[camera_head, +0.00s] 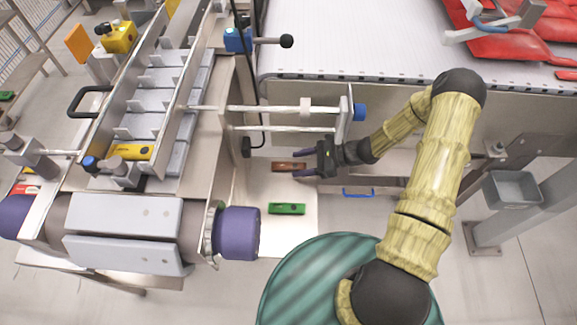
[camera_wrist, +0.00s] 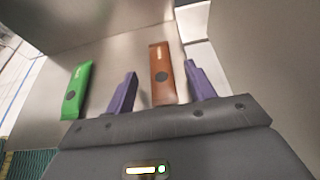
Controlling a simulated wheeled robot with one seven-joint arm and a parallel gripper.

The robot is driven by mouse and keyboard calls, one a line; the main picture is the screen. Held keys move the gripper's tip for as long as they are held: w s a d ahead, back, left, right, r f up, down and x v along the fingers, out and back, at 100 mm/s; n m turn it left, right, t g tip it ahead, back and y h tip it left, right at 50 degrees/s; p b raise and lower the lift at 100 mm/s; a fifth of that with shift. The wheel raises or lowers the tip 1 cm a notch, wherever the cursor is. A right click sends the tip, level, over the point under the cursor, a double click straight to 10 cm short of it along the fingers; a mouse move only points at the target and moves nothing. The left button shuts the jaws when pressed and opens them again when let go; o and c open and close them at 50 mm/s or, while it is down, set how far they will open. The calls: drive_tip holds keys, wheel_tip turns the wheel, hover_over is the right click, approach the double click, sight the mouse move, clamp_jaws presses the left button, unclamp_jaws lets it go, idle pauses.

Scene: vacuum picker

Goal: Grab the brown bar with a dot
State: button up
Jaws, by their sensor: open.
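The brown bar (camera_head: 287,166) lies flat on the pale shelf, with a dark dot near its middle. In the wrist view the brown bar (camera_wrist: 161,76) lies between the two purple fingers, its near end reaching in between the fingertips. My gripper (camera_head: 306,166) comes in from the right with its fingers at the bar's right end; it also shows in the wrist view (camera_wrist: 160,82). The fingers are apart, with visible gaps to the bar on both sides. Whether they are down at the bar's height is hard to tell.
A green bar (camera_head: 287,209) with a dark dot lies on the same pale shelf (camera_head: 262,236), nearer the camera; in the wrist view it (camera_wrist: 76,88) is left of the left finger. Metal rods (camera_head: 270,109) run above the shelf. A purple roller end (camera_head: 238,233) stands at its left.

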sight(295, 165)
drive_tip(key=shift+x, duration=1.05)
drive_tip(key=c, duration=1.1)
drive_tip(key=shift+o, duration=0.2)
drive_tip(key=shift+r, duration=0.1)
wheel_tip(295, 165, up, 10)
drive_tip(key=p, duration=0.1)
